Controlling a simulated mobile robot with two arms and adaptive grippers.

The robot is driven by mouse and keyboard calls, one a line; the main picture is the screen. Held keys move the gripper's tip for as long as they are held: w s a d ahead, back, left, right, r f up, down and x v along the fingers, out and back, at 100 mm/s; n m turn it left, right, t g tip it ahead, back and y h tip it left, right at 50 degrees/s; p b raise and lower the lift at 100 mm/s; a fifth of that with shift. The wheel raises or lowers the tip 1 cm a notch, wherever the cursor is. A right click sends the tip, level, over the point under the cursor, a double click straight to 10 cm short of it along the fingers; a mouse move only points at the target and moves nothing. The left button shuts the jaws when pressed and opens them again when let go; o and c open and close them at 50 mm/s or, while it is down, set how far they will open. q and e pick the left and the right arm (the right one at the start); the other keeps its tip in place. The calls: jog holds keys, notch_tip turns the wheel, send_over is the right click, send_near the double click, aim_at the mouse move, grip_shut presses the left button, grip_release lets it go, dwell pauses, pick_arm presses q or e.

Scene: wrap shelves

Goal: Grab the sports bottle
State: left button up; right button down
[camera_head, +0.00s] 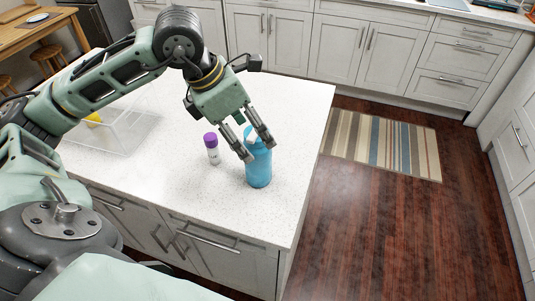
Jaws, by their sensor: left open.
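The sports bottle (259,170) is blue and stands upright on the white speckled counter, near its right end. Its upper part is partly hidden by my left gripper (258,148). My left gripper is open and points down at the top of the bottle, with one finger on its left and the other in front of its upper part. I cannot tell whether the fingers touch it. My right gripper is not in view.
A small white bottle with a purple cap (212,148) stands just left of the sports bottle. A clear container (122,137) with something yellow sits further left on the counter (290,205). A striped rug (382,143) lies on the floor to the right.

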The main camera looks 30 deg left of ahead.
aim_at(258, 149)
pick_arm(q)
jog(key=shift+w+f, duration=0.15)
jog(key=shift+f, duration=0.4)
jog(key=p+x, duration=0.2)
jog(key=x, duration=0.1)
jog(key=shift+f, duration=0.45)
jog(key=x, duration=0.2)
jog(key=shift+w+f, duration=0.15)
jog(key=shift+f, duration=0.15)
jog(key=shift+c, duration=1.4)
jog(key=c, duration=1.2)
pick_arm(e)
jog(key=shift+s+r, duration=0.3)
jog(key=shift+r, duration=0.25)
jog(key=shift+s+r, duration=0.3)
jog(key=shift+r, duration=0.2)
pick_arm(q)
jog(key=shift+r, duration=0.15)
